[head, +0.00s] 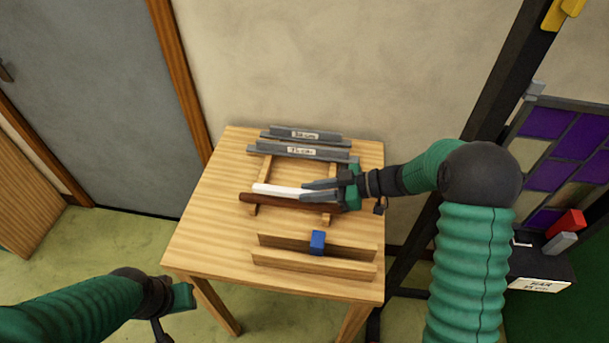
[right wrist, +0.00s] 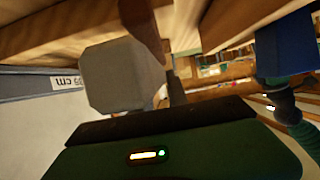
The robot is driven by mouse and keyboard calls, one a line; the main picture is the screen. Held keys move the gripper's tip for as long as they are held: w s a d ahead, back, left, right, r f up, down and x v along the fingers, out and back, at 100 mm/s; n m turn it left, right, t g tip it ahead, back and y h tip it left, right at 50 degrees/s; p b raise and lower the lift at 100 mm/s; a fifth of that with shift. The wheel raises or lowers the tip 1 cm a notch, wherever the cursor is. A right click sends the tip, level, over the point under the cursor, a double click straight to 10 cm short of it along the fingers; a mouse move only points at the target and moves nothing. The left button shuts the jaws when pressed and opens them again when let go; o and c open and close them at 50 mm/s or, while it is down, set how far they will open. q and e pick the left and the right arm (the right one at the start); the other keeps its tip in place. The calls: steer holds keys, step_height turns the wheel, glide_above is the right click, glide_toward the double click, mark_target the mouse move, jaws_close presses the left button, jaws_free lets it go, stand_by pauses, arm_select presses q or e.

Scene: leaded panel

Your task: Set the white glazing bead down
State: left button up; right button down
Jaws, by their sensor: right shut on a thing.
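The white glazing bead (head: 272,190) is a slim white bar on the wooden table's rack, in the middle of the head view. My right gripper (head: 308,191) is shut on its right end, coming in from the right. The bead lies just behind a brown bar (head: 285,202) and roughly parallel to it; I cannot tell whether it touches the rack. In the right wrist view a pale block-like end (right wrist: 112,75) fills the near left, and I cannot tell what it is. My left gripper (head: 180,298) hangs low at the left, off the table, its fingers unclear.
Two grey labelled bars (head: 300,151) lie across the rack at the back of the table (head: 210,230). A blue block (head: 317,242) stands between two thin wooden strips (head: 280,260) at the front. A purple leaded panel (head: 550,135) stands at the right, with a red block (head: 566,223) below.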

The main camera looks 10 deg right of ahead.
steer(key=s, duration=0.4)
steer(key=s+r, duration=0.1)
steer(key=s, duration=0.1)
steer(key=shift+s+d, duration=0.15)
